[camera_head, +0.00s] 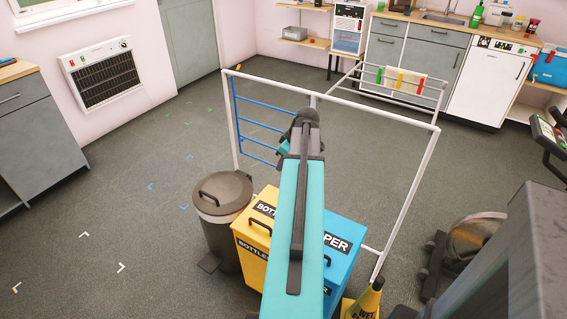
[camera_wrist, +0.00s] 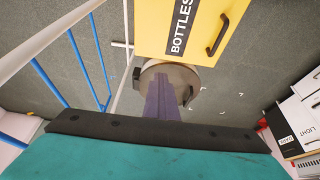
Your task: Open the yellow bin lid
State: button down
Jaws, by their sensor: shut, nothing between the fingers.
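The yellow bin (camera_head: 251,268) stands in the lower middle of the head view, partly hidden behind my arm. Its yellow lid (camera_head: 245,226) looks shut, with a dark handle and a "BOTTLES" label on top. In the wrist view the yellow lid (camera_wrist: 153,30) is at the top, with its black handle (camera_wrist: 217,36) right of the label. My gripper (camera_wrist: 163,80) is shut and empty; its dark fingers show over the round grey bin, apart from the yellow lid in the picture.
A round grey pedal bin (camera_head: 222,190) stands left of the yellow bin, and a blue paper bin (camera_head: 344,262) right of it. A white rail frame (camera_head: 408,190) with blue bars (camera_head: 258,128) stands behind. A yellow wet-floor cone (camera_head: 366,302) is at lower right. Floor at left is clear.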

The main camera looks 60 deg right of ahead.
jog(key=c, duration=2.5)
grip_release()
jog(key=o, duration=0.7)
jog(key=shift+r, duration=0.15)
jog(key=shift+v, duration=6.8)
jog(key=shift+s, duration=0.1)
